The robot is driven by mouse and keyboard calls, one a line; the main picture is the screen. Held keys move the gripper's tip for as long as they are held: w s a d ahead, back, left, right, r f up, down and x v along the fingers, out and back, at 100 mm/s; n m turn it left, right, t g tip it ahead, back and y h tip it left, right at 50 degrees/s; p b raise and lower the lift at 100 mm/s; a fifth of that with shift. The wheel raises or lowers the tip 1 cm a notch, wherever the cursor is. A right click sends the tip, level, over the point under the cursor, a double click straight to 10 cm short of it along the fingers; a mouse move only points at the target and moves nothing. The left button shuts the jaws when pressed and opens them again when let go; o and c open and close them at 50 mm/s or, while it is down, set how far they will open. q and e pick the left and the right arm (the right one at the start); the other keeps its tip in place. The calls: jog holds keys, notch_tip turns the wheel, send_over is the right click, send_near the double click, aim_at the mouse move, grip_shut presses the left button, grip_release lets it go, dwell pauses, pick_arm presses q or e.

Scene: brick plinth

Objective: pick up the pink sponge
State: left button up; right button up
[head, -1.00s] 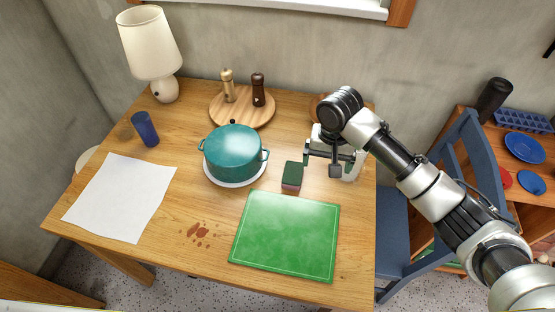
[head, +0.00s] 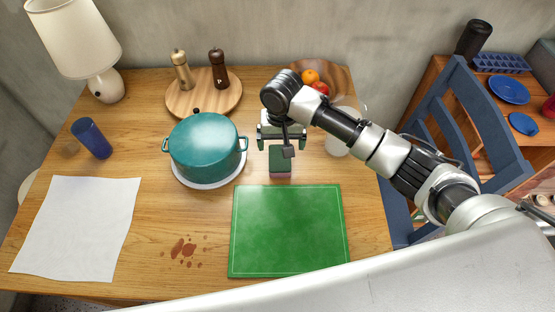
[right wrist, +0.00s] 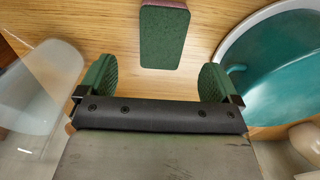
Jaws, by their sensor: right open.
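The sponge (head: 280,162) has a dark green top and a pink lower layer. It lies on the wooden table just behind the green cutting board, right of the teal pot. My right gripper (head: 282,143) is at the sponge's far side in the head view, its fingers spread and empty. In the right wrist view the sponge (right wrist: 165,38) lies ahead of the gap between the two green finger pads (right wrist: 158,80), apart from both. The arm hides part of the gripper in the head view. My left gripper is not in view.
The teal pot (head: 205,148) stands close left of the gripper. A clear and whitish container (head: 340,142) stands close right. A fruit bowl (head: 335,80) is behind. The green cutting board (head: 288,232) is bare. A blue chair (head: 470,130) is at right.

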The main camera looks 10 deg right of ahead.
aim_at(280, 157)
jog(key=shift+s+d+f, duration=0.1)
jog(key=shift+s+f, duration=0.05)
jog(key=shift+f, duration=0.8)
jog(key=f, duration=0.5)
jog(key=shift+w+a+f, duration=0.25)
jog(key=shift+f, duration=0.05)
jog(key=shift+c, duration=0.2)
jog(key=c, duration=0.9)
